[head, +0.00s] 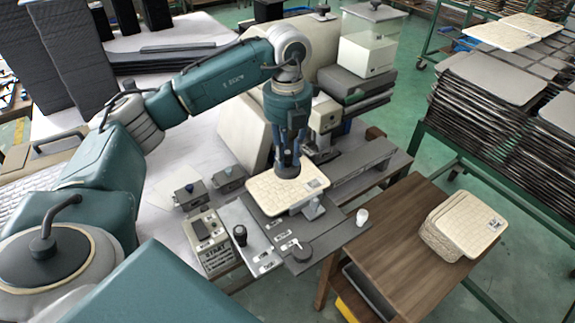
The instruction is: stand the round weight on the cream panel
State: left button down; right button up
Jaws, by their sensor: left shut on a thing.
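The cream panel (266,196) lies flat on the dark bench fixture in the middle of the head view, with a small printed label near its right edge. My left gripper (288,162) points straight down over the panel's upper part. It is shut on a dark blue-grey thing (287,171), which looks like the round weight and is mostly hidden by the fingers. Its bottom is at or just above the panel; I cannot tell whether it touches. My right gripper is not in view.
A grey metal block (313,209) stands at the panel's front right edge. A control plate with a black knob (239,236) and a dark dial (301,251) lies in front. A white cup-like piece (362,217) is to the right. Stacked cream panels (462,226) sit on a wooden table.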

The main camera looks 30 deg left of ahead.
aim_at(288, 168)
pick_arm(q)
notch_tip(288, 168, down, 4)
jog(key=shift+p, duration=0.5)
jog(key=shift+w+f, duration=0.1)
jog(key=shift+f, duration=0.15)
jog(key=shift+f, duration=0.15)
jog(key=c, duration=1.5)
grip_release()
